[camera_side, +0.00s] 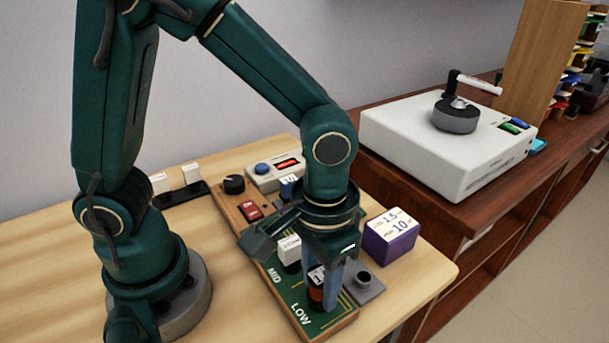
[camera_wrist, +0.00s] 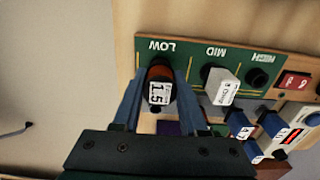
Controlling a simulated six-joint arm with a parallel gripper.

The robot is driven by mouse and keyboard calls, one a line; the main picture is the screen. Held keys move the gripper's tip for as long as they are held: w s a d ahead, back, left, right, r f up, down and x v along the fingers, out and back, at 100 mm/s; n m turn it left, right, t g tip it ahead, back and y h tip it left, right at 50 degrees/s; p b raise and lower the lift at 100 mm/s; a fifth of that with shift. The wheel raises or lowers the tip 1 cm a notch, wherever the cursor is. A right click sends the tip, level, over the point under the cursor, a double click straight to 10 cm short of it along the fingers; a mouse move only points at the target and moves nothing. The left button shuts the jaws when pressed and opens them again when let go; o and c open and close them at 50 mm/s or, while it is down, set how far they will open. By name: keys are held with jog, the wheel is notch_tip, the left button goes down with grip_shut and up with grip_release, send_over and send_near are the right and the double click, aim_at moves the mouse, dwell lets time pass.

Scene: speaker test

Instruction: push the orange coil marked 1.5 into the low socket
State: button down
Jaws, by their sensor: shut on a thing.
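The orange coil (camera_wrist: 153,73), with a white label reading 1.5, is between the two blue fingers of my gripper (camera_wrist: 159,80) in the wrist view. My gripper is shut on it. The coil is upright or nearly so at the LOW end of the green board (camera_wrist: 192,48), beside the printed word LOW. In the side view the coil (camera_side: 315,295) shows partly behind a finger of my gripper (camera_side: 323,285). The low socket is hidden under the coil, and I cannot tell how deep the coil sits.
A white block (camera_wrist: 221,87) stands at MID; the dark HIGH socket (camera_wrist: 258,78) looks empty. Small blue parts (camera_wrist: 238,121) and a red switch (camera_side: 250,211) are farther along the board. A purple box (camera_side: 391,242) and a grey plate with a black knob-like fitting (camera_side: 362,280) stand right of the board.

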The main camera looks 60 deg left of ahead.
jog(key=shift+f, duration=0.2)
dwell(0.6)
jog(key=shift+c, duration=1.8)
grip_release()
jog(key=shift+r, duration=0.1)
jog(key=shift+r, duration=3.65)
